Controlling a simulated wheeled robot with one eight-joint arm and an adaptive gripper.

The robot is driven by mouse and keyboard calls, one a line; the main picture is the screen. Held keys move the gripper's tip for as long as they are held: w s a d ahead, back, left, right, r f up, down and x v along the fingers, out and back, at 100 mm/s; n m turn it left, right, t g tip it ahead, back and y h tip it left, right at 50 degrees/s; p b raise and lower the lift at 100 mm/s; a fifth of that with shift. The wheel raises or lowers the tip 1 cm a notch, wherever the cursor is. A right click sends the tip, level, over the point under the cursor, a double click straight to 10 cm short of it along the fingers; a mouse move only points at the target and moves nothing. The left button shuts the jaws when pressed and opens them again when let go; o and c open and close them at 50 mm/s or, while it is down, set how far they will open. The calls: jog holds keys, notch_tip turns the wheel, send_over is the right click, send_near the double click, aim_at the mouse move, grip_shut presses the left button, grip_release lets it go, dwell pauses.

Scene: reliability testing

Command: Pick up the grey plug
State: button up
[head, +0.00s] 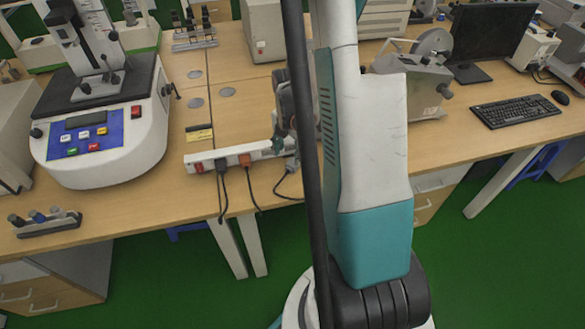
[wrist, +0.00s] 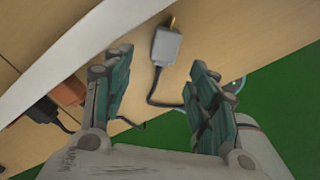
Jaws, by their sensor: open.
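The grey plug (wrist: 167,44) lies on the wooden table in the wrist view, brass-coloured prong pointing up the picture. Its dark cable runs down between my fingers and off to the right. My gripper (wrist: 162,62) is open, with teal pads on both sides of the plug's lower end and cable. Nothing is gripped; I cannot tell the height above the table. The plug is apart from the white power strip (wrist: 75,50).
An orange plug (head: 245,159) and a black plug (head: 221,164) sit in the strip, their cables hanging over the table's front edge. A white test machine (head: 110,150) stands left. A keyboard (head: 518,110) and monitor (head: 490,35) are right. Bare table (head: 225,110) lies behind the strip.

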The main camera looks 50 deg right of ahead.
aim_at(291, 164)
jog(key=shift+s+d+f+b, duration=0.15)
jog(key=shift+f+b, duration=0.55)
jog(key=shift+f, duration=0.8)
jog(key=shift+d+f+b, duration=0.1)
jog(key=shift+f+b, duration=0.55)
jog(key=shift+f, duration=0.8)
jog(key=shift+c, duration=0.5)
jog(key=c, duration=1.1)
jog(key=shift+r, duration=0.2)
jog(key=shift+c, duration=0.2)
notch_tip(291, 164, up, 20)
jog(key=p, duration=0.7)
